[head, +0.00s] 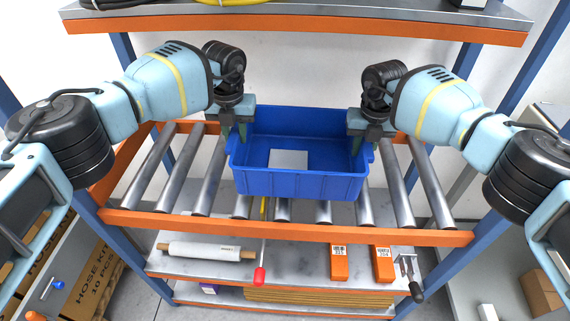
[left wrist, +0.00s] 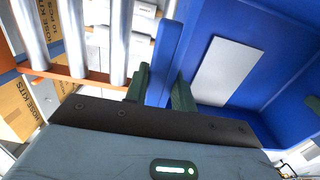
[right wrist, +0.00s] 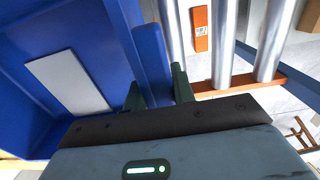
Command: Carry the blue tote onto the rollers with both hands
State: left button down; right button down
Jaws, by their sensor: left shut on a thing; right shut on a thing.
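The blue tote (head: 300,186) is upright over the middle of the metal rollers (head: 208,180). I cannot tell whether its bottom touches them. A flat pale rectangle (head: 289,159) lies on its floor. My left gripper (head: 236,132) is shut on the tote's left wall, and the wall sits between its fingers in the left wrist view (left wrist: 160,88). My right gripper (head: 363,135) is shut on the right wall, which also shows between the fingers in the right wrist view (right wrist: 157,92). The tote hides the rollers beneath it.
An orange rail (head: 290,229) edges the front of the rollers. Bare rollers show on both sides of the tote. A shelf below holds a white roll (head: 198,251), a red-handled tool (head: 260,275) and orange boxes (head: 339,263). An upper shelf (head: 300,22) spans above. Cardboard boxes (head: 95,282) stand lower left.

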pick_arm(q)
jog(key=shift+a, duration=0.15)
pick_arm(e)
jog(key=shift+d+f, duration=0.1)
jog(key=shift+d, duration=0.1)
